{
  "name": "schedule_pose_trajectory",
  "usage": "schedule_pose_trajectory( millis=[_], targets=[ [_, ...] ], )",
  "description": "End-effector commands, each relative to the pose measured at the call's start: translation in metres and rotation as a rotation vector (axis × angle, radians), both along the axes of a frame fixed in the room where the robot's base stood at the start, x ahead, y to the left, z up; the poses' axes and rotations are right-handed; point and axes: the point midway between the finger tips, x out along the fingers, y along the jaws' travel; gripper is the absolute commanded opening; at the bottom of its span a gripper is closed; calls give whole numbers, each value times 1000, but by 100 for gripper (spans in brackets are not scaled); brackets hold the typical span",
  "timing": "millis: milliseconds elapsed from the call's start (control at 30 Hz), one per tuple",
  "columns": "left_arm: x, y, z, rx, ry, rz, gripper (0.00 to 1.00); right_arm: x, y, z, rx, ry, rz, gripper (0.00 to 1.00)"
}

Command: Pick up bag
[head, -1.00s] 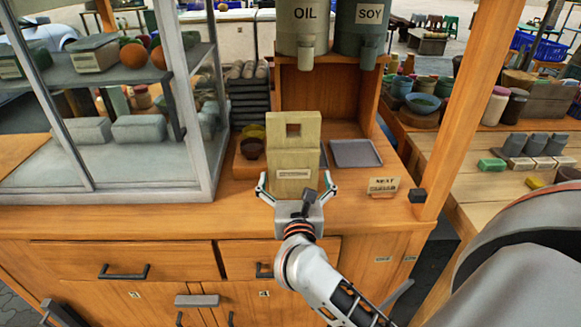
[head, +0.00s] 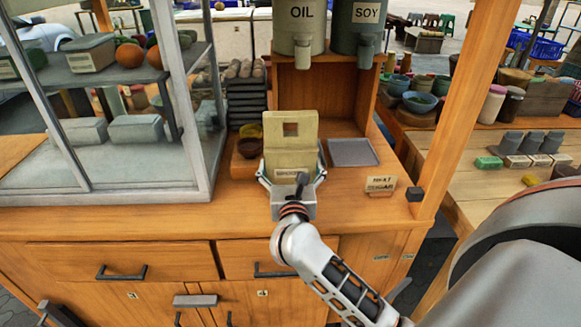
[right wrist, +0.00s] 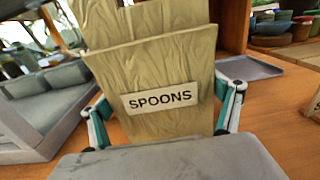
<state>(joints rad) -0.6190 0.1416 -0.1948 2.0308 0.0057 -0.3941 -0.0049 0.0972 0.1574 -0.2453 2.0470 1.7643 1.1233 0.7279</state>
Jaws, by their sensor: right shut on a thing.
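The bag (head: 290,135) is tan, with a square hole near its top and a label on its front. In the right wrist view the bag (right wrist: 150,75) fills the middle and its label reads "SPOONS". It is upright over the wooden counter; I cannot tell whether its base touches. My right gripper (head: 291,180) is shut on the lower part of the bag, one finger at each side. In the right wrist view the fingers (right wrist: 160,118) press at the bag's left and right edges. My left gripper is not in view.
A glass case (head: 120,165) stands left of the bag. A grey tray (head: 354,152) and a small sign (head: 381,185) lie to the right. A dark bowl (head: 250,147) is behind left.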

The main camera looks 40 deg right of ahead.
Motion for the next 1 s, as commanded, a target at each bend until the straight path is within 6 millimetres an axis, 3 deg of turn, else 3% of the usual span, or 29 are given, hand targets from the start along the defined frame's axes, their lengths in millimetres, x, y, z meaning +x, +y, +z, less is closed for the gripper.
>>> schedule_pose_trajectory(
  millis=[167, 267, 700, 1000],
  targets=[
    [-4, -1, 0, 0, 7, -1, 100, 0, 0, 8, 0, -4, 0, 60],
    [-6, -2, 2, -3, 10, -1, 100, 0, 0, 23, 1, -8, -1, 60],
    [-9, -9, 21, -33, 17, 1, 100, 0, 0, 138, 2, -12, 0, 60],
    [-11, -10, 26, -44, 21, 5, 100, 0, 0, 190, 1, -6, 0, 60]
  ],
)
